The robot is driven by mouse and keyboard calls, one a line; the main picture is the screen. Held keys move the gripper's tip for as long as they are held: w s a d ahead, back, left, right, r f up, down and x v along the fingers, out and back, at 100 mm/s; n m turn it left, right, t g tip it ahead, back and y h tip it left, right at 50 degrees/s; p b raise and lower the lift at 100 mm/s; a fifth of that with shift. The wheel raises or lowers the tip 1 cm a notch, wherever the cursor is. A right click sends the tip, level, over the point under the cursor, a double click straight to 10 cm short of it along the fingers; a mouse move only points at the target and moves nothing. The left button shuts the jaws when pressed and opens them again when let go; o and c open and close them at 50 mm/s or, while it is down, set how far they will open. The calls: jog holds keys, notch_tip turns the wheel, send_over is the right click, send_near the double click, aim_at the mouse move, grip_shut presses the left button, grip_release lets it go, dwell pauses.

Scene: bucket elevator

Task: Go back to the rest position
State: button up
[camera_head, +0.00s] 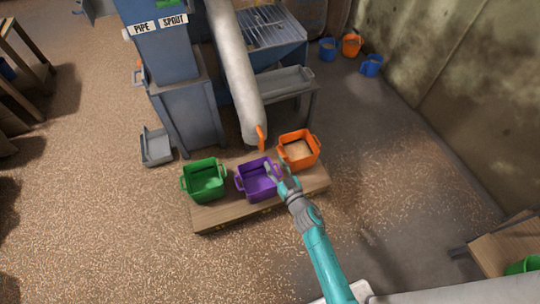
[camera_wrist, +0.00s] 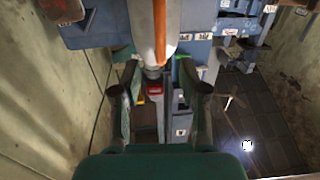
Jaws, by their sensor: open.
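My gripper (camera_head: 279,169) is at the end of my teal arm, at the right side of the purple bin (camera_head: 259,195) in the head view. Its fingers are spread and nothing is between them. In the wrist view my gripper (camera_wrist: 165,85) shows two dark fingers apart. The grey spout pipe (camera_head: 236,75) comes down just behind it, with an orange handle (camera_head: 261,138) at its lower end. The orange handle also shows in the wrist view (camera_wrist: 160,30), ahead of the fingers. I cannot tell the exact gap between the fingers and the bin.
A low wooden bench (camera_head: 225,214) carries the green bin (camera_head: 207,194), the purple bin and the orange bin (camera_head: 304,164), which holds grain. The blue machine (camera_head: 160,60) stands behind. A grey tray (camera_head: 156,147) lies on the grain-strewn floor at left. Floor right of the bench is free.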

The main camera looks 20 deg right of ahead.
jog(key=shift+s, duration=0.6)
